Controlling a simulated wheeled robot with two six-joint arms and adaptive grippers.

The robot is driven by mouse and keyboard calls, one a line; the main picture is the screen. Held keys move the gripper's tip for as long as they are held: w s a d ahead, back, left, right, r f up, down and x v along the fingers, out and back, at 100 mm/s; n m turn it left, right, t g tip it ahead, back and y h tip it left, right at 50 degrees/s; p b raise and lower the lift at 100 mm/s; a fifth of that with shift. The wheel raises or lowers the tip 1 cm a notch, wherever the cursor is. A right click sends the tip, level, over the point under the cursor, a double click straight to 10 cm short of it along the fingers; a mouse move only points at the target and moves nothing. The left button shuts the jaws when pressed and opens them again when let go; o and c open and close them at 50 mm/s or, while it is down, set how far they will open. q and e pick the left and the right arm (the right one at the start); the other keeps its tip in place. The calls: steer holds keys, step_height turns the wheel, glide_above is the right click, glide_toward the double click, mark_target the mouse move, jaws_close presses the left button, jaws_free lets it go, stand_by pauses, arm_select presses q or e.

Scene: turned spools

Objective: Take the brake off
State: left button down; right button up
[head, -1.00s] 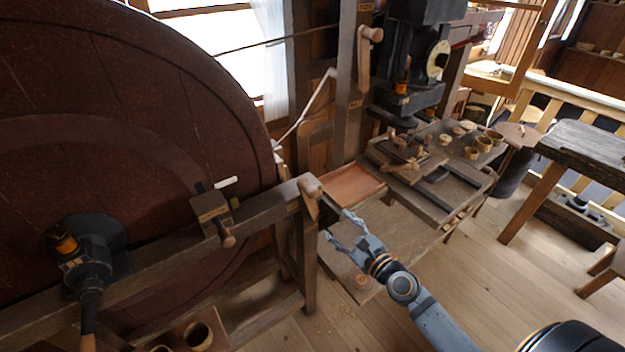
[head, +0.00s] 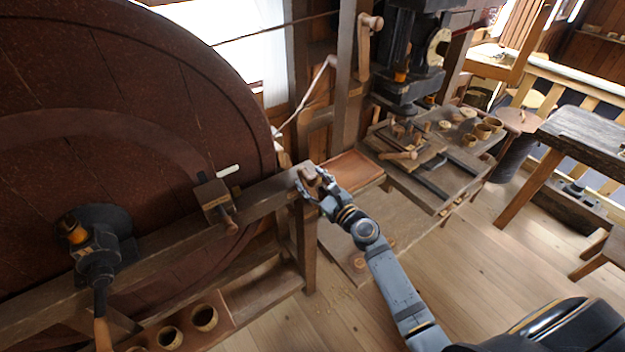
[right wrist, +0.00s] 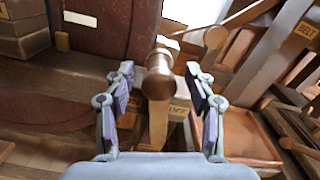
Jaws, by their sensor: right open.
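A wooden lever with a rounded knob (right wrist: 158,78) stands at the right end of the wheel's timber frame; in the head view the knob (head: 310,174) is partly covered by my gripper. A small lettered plate (right wrist: 180,108) sits behind it, partly hidden. My right gripper (right wrist: 160,92) is open, with one finger on each side of the lever; I cannot tell whether either finger touches it. In the head view the right gripper (head: 313,190) reaches the frame's end from the lower right. My left gripper is not in view.
A large dark red wheel (head: 110,110) fills the left. A wooden block with a peg (head: 215,200) sits on the frame beam. Another lever (head: 368,45) is on the post; the wrist view reads BELT (right wrist: 306,30). A shallow tray (head: 352,168) and cluttered bench lie right.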

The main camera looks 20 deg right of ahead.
jaws_close()
stand_by(0.4)
steer(key=shift+w+d+r+m, duration=0.2)
steer(key=shift+d+m, duration=0.2)
steer(key=shift+d, duration=0.25)
steer(key=w+d+m+b, duration=0.2)
steer(key=d+m, duration=0.4)
steer(key=d, duration=0.4)
steer(key=shift+w+f, duration=0.45)
